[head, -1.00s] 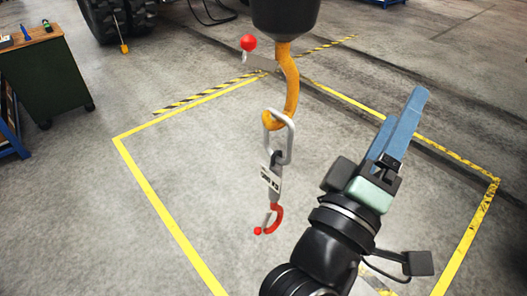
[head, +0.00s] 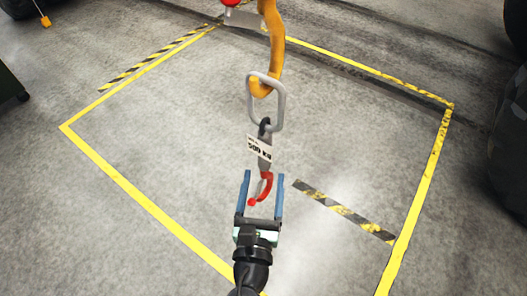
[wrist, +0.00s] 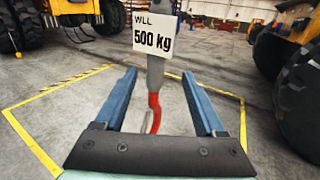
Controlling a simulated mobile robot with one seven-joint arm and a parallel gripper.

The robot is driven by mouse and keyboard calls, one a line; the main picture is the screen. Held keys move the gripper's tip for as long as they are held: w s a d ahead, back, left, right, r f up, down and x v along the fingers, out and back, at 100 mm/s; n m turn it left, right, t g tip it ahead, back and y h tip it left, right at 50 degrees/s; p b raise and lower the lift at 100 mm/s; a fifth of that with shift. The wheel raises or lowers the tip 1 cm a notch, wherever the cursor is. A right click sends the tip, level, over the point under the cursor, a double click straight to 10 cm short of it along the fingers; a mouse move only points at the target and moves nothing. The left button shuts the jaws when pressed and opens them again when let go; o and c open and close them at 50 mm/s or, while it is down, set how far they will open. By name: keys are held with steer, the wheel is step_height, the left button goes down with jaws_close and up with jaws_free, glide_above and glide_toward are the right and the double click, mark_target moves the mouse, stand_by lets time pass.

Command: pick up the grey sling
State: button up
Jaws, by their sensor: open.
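The grey sling (head: 264,138) hangs from a grey metal link (head: 280,107) on the orange crane hook (head: 273,50). It carries a white tag reading 500 kg and ends in a red hook (head: 267,184) at its lower end. In the wrist view the sling (wrist: 156,72) hangs upright, its tag (wrist: 153,30) near the top and the red hook (wrist: 154,112) low between the fingers. My gripper (head: 263,178) is open, its two blue fingers on either side of the red hook in the picture. It also shows in the wrist view (wrist: 158,78). I see no contact.
Yellow lines (head: 140,197) mark a square on the bare concrete floor, clear around the sling. A black and yellow strip (head: 343,211) lies to the right. Large black tyres (wrist: 299,95) of yellow machines stand beyond, at both sides of the wrist view.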

mark_target(264, 161)
steer(key=shift+w+d+f, duration=0.1)
steer(key=shift+w+f, duration=0.1)
steer(key=shift+w, duration=1.7)
steer(key=shift+w+d+f, duration=0.1)
steer(key=shift+w+f, duration=0.1)
steer(key=shift+w, duration=1.7)
jaws_close()
steer(key=shift+w+r, duration=0.1)
steer(key=shift+r, duration=0.15)
